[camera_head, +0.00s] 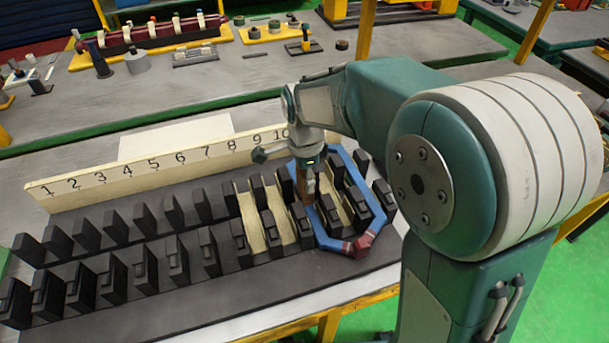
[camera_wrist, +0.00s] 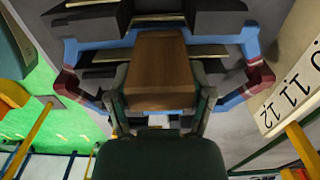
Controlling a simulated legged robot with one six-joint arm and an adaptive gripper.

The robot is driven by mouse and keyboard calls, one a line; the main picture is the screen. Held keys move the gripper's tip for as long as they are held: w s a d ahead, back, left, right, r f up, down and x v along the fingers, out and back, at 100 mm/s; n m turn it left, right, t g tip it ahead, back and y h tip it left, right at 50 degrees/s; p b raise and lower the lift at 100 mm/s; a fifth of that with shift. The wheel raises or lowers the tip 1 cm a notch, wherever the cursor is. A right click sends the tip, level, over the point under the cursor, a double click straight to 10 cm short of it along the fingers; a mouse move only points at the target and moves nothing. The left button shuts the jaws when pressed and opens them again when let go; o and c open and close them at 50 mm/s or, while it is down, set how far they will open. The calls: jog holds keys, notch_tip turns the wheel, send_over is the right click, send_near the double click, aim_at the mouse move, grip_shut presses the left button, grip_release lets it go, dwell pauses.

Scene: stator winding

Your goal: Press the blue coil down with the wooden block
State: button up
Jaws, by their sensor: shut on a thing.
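The blue coil (camera_head: 327,238) forms a closed loop around dark teeth at the right end of the black stator, with dark red bands at its bends. In the wrist view the coil (camera_wrist: 232,103) runs to both sides of the block, with red bands left and right. My gripper (camera_head: 306,170) points down at the coil's left side. It is shut on the wooden block (camera_wrist: 160,65), which also shows as a small brown piece under the gripper in the head view (camera_head: 308,188). Whether the block touches the coil is hard to tell.
Black stator teeth (camera_head: 116,229) stand in two rows to the left. Several slots near the coil have cream liners (camera_head: 250,215). A numbered strip (camera_head: 115,172) runs behind them. A rear bench (camera_head: 215,85) holds a red cylinder (camera_head: 160,32) and small parts.

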jog(key=shift+s+f, duration=0.1)
jog(key=shift+f, duration=0.55)
dwell(1.2)
jog(key=shift+r, duration=0.1)
jog(key=shift+r, duration=5.75)
